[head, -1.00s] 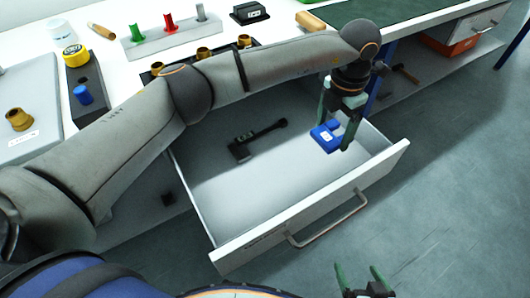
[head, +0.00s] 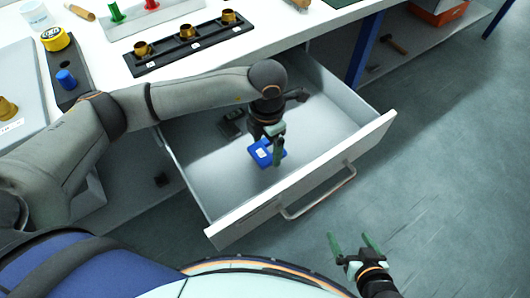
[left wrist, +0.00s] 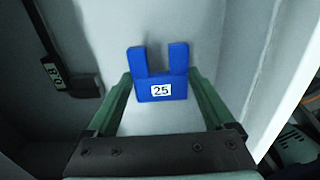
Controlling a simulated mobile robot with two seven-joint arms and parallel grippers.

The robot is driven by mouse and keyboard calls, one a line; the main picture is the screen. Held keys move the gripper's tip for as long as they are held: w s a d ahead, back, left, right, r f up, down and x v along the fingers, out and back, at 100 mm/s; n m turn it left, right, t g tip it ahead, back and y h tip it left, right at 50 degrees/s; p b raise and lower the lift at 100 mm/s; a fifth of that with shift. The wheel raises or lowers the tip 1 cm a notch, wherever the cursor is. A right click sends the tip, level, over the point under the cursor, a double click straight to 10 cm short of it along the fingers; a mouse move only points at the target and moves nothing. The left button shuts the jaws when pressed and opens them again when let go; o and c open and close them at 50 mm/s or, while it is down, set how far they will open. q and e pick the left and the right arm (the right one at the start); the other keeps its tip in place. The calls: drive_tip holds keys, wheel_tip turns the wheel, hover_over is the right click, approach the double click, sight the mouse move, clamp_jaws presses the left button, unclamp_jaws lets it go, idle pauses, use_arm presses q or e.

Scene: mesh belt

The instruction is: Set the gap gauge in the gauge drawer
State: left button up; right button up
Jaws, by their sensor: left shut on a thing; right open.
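The gap gauge is a blue two-pronged block with a white "25" label; it shows in the left wrist view (left wrist: 160,88) and the head view (head: 261,153). My left gripper (head: 270,158) is shut on it, one green finger on each side in the left wrist view. The gauge is inside the outline of the open gauge drawer (head: 310,172), near its front panel. I cannot tell whether it touches the drawer floor. My right gripper (head: 356,246) is open and empty, in front of the drawer over the floor.
A dark tool with a labelled block (head: 232,123) lies in the drawer behind my left gripper and shows at the left in the left wrist view (left wrist: 55,72). Drawer floor right of the gauge is clear. A black rack with brass parts (head: 187,45) stands on the bench above.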

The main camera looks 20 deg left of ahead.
sight(265, 151)
use_arm(q)
drive_tip(key=shift+s+a+f, duration=0.15)
drive_tip(key=shift+f, duration=1.65)
drive_tip(key=shift+f, duration=0.15)
drive_tip(key=o, duration=1.4)
wheel_tip(265, 151, up, 12)
drive_tip(key=shift+r+p, duration=0.15)
drive_tip(key=shift+p, duration=0.25)
